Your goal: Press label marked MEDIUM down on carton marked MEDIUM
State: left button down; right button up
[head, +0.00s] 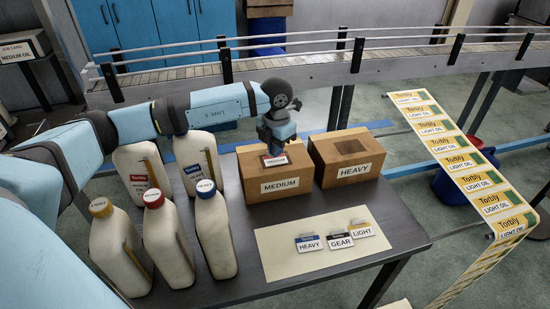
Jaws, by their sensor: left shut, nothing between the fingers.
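The carton marked MEDIUM (281,187) is a brown box near the middle of the table, with its name on a white plate on its front. A small label (274,160) with a red band lies at the top of this carton; its text is too small to read surely. My left gripper (273,151) points down right above the label, shut and with nothing in it. Its tip seems to touch the label or be very close; I cannot tell which. The gripper hides the label's rear part. My right gripper is not in view.
The carton marked HEAVY (350,170) stands just right. Labels HEAVY (310,243), GEAR (340,238) and LIGHT (362,230) lie on a cream sheet (290,268) in front. Several white jugs (214,232) stand at left, below my left arm. A conveyor (300,69) runs behind.

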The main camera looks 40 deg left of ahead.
aim_at(276, 161)
pick_arm(q)
jog(key=shift+f+b, duration=0.8)
jog(key=shift+f, duration=0.45)
dwell(0.6)
dwell(0.4)
jog(key=shift+r+p, duration=0.55)
jog(key=shift+r, duration=0.25)
notch_tip(276, 161, up, 6)
jog(key=p, duration=0.3)
jog(key=shift+r+p, duration=0.25)
jog(key=shift+p, duration=0.15)
